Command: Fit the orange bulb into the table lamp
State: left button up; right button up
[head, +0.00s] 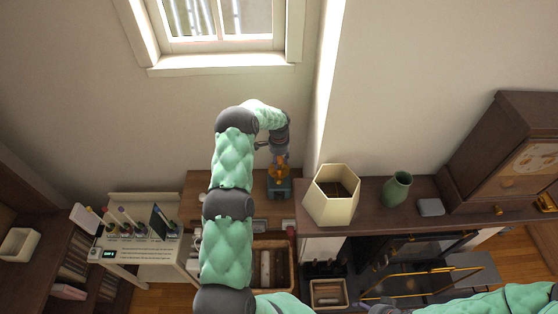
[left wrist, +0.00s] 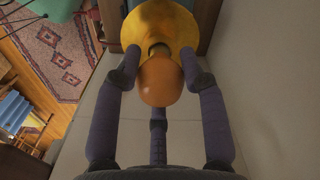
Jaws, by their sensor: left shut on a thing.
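The table lamp has a yellow head (head: 277,173) and a blue-grey base (head: 279,188), and stands on a wooden cabinet below the window. My left gripper (head: 280,155) is directly over the lamp, pointing down. In the left wrist view the gripper (left wrist: 160,85) is shut on the orange bulb (left wrist: 160,82), its fingers around it. The yellow lamp head (left wrist: 162,22) lies just beyond the bulb, with a dark opening partly hidden by it. I cannot tell whether the bulb touches the socket. My right gripper is out of view; part of my right arm shows at the lower right.
A cream hexagonal vase (head: 329,196) and a green vase (head: 397,188) stand on the mantel to the right. A basket (head: 288,262) is below the cabinet. A white stand with tools (head: 140,246) is at the left. The wall is close behind the lamp.

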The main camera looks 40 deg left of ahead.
pick_arm(q)
jog(key=shift+f+b, duration=0.65)
jog(key=shift+f, duration=0.15)
jog(key=o, duration=1.4)
jog(key=shift+c, duration=0.2)
jog(key=shift+r, duration=0.1)
jog(key=shift+r+p, duration=0.75)
jog(key=shift+r, duration=2.2)
jog(key=shift+f, duration=0.1)
